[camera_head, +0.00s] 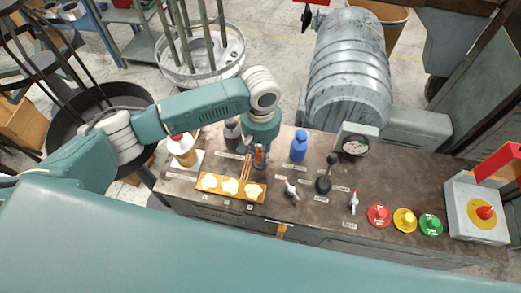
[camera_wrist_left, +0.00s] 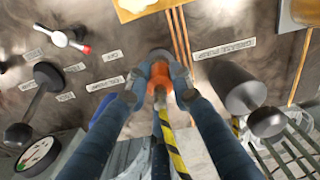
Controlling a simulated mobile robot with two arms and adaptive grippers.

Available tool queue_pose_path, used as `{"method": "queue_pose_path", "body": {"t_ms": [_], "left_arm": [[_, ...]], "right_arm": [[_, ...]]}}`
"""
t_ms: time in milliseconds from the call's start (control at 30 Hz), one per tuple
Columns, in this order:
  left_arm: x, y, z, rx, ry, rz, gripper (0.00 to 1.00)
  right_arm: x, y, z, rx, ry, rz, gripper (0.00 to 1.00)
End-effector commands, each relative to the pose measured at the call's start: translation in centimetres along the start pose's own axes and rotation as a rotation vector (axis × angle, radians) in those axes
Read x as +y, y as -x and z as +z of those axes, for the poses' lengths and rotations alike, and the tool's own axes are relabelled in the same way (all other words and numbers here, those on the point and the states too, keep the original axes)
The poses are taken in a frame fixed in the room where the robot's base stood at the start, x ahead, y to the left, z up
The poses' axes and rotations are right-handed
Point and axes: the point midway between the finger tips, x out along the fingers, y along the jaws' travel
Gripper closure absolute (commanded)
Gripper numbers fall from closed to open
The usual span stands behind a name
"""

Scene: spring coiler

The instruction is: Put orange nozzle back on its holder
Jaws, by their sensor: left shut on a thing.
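My left gripper (camera_head: 260,158) points down just above the brown bench top, between the dark bottle-shaped part and the blue bottle. In the left wrist view its two fingers (camera_wrist_left: 160,92) are closed around the orange nozzle (camera_wrist_left: 160,75). A yellow-and-black striped piece (camera_wrist_left: 172,145) extends from the nozzle toward the bottom of that view. Copper pipes (camera_wrist_left: 180,40) run on the bench beside the nozzle. I cannot tell which part is the holder, or whether the nozzle touches the bench. My right gripper is not in view.
A dark grey pump-like part (camera_wrist_left: 237,88) stands near the fingers. Red, yellow and green buttons (camera_head: 404,220) sit at the right.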

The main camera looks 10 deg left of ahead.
Motion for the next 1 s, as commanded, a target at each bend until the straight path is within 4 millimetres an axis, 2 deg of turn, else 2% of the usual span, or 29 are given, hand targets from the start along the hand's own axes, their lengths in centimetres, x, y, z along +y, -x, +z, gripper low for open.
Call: {"method": "queue_pose_path", "body": {"t_ms": [467,500,600,867,1000], "left_arm": [[0.04,-0.54,-0.04,0.001,0.000,0.001,1.00],[0.04,-0.52,-0.05,0.001,0.000,0.001,0.72],[0.04,-0.52,-0.04,0.001,0.000,0.001,0.56],[-0.01,-0.55,0.00,0.000,0.000,0.000,0.56],[0.07,0.35,-0.05,0.001,0.000,0.002,0.56]], "right_arm": [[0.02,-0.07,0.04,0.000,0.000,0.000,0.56],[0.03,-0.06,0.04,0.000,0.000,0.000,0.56],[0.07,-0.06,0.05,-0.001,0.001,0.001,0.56],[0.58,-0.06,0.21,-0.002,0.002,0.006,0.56],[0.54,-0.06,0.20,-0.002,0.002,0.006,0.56]]}}
